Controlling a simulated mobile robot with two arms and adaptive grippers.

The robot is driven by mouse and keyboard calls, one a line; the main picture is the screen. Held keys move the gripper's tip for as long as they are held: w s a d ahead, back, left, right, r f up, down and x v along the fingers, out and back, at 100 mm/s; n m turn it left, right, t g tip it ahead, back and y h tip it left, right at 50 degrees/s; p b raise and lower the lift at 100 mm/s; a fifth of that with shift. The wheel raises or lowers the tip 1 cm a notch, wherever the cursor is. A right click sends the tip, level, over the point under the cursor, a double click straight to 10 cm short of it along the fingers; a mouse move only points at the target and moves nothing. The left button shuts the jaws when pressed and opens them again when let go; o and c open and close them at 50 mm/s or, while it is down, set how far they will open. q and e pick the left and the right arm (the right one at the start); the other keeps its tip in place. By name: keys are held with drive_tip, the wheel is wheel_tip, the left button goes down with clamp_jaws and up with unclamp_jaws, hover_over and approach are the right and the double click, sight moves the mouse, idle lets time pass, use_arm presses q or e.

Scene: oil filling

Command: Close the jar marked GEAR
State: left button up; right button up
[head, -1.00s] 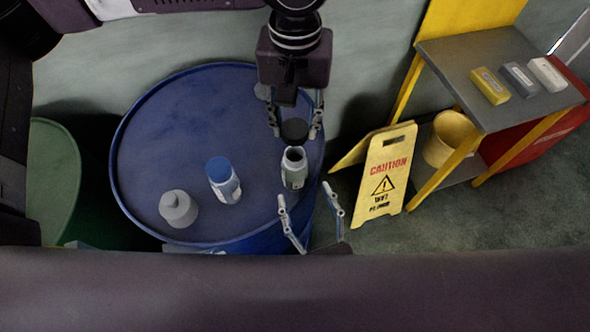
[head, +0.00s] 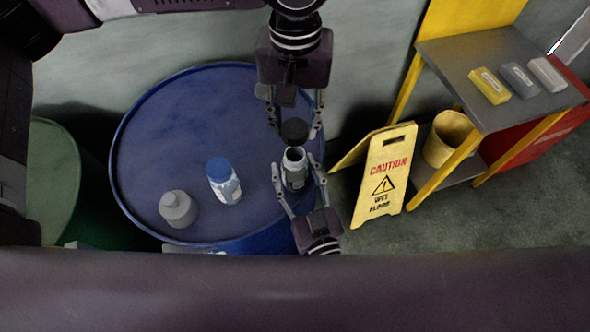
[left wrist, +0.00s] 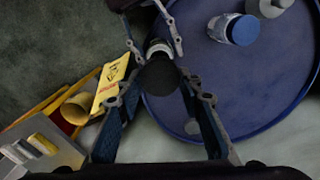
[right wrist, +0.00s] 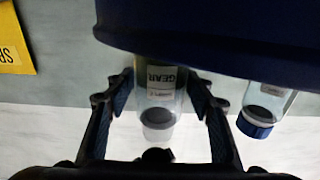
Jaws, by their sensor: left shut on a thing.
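The jar marked GEAR (right wrist: 160,85) stands uncapped near the right edge of the blue drum (head: 150,120); its open mouth shows in the head view (head: 294,157). Its label reads GEAR in the right wrist view. My left gripper (head: 296,130) is shut on a black lid (head: 294,131), held just above and behind the jar mouth. The lid also shows in the left wrist view (left wrist: 160,76), partly covering the jar. My right gripper (head: 296,170) is open, with its fingers on either side of the jar; contact cannot be told.
A yellow caution sign (head: 384,175) stands right of the drum, before a shelf (head: 450,60) with a bucket (head: 447,138). The drum's back left is clear.

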sight(295, 152)
clamp_jaws()
use_arm(q)
drive_tip(key=shift+f, duration=2.55)
drive_tip(key=shift+f, duration=0.85)
drive_tip(key=shift+f, duration=0.55)
